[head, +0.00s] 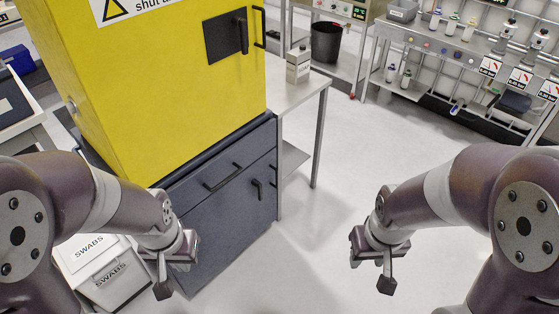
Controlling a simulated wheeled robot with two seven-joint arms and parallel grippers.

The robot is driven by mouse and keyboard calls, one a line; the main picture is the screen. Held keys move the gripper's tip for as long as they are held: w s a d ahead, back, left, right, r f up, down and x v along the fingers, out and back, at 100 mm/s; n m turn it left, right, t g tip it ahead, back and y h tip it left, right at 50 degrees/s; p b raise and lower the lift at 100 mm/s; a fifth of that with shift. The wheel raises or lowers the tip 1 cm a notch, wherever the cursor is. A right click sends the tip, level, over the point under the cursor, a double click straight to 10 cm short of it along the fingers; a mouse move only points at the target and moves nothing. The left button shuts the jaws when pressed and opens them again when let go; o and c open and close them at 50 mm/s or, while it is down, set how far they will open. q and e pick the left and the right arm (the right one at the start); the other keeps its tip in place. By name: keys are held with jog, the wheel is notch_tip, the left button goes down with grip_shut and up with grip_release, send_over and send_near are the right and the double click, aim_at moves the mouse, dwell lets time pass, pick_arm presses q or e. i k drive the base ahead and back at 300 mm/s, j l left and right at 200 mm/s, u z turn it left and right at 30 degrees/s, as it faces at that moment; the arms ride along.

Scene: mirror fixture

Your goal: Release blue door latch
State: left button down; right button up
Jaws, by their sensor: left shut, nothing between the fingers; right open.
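The dark blue-grey cabinet door (222,236) is below the yellow cabinet, near the picture's middle left. It looks closed. A small black latch (257,189) sits on the door's upper right part. It is too small to tell how it is turned. My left gripper (163,288) is shut and empty, in front of the door's lower left part in the picture, well left of and below the latch. My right gripper (387,283) is open and empty over the floor, far right of the cabinet. Neither gripper touches the latch.
The yellow cabinet (160,90) stands on the blue one, with its own black handle (243,35). A side table (308,92) holds a bottle. The floor at centre right is clear.

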aim_at(255, 183)
jog(key=i+l, duration=0.2)
jog(key=i+l+u, duration=0.15)
jog(key=l, duration=0.25)
jog(key=i+l, duration=0.3)
jog(key=i+l+u, duration=0.15)
jog(key=l, duration=0.2)
jog(key=i+l, duration=0.25)
jog(key=i+l+u, duration=0.15)
jog(key=l, duration=0.3)
jog(key=i+l, duration=0.2)
jog(key=l, duration=0.15)
jog(key=u, duration=0.05)
